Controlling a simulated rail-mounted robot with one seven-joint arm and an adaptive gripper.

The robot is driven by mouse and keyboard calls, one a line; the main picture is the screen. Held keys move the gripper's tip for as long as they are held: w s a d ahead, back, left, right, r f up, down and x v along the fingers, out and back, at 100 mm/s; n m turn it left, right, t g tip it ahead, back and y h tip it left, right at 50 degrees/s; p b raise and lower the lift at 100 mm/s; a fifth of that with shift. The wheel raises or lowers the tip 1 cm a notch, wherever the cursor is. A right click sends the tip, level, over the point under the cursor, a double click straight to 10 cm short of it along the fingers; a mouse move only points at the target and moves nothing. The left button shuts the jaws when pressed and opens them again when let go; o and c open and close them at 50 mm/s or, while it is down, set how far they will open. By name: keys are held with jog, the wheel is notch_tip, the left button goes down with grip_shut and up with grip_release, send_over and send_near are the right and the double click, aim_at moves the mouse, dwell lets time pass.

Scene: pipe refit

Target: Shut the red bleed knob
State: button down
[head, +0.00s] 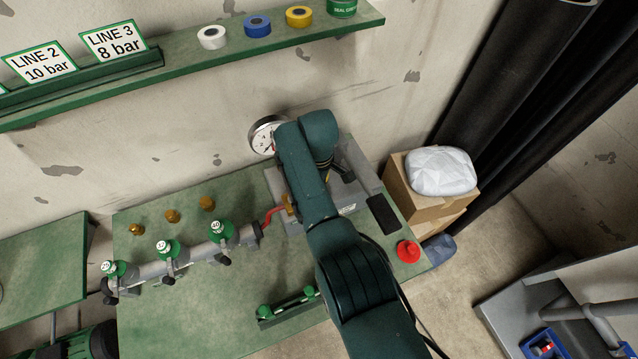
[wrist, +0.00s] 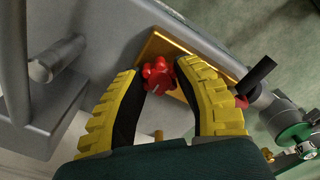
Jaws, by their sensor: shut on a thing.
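The red bleed knob (wrist: 158,75) shows in the wrist view, in front of a brass plate (wrist: 190,50) on a grey housing. My gripper (wrist: 161,82) has its yellow ridged fingers on either side of the knob, with the tips closed on it. In the head view my arm hides the knob and the gripper's fingers. The grey housing (head: 348,210) shows partly behind the arm, with a pressure gauge (head: 262,137) at its left.
A grey pipe manifold (head: 195,256) with green valves runs left of the housing. A red object (head: 408,251) and a black flat item (head: 383,214) lie at the bench's right. Cardboard boxes (head: 405,195) stand beyond.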

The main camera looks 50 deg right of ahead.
jog(key=shift+f, duration=0.1)
jog(key=c, duration=0.8)
grip_release()
notch_tip(320, 180, up, 12)
jog(key=shift+r, duration=0.1)
jog(key=shift+a, duration=0.1)
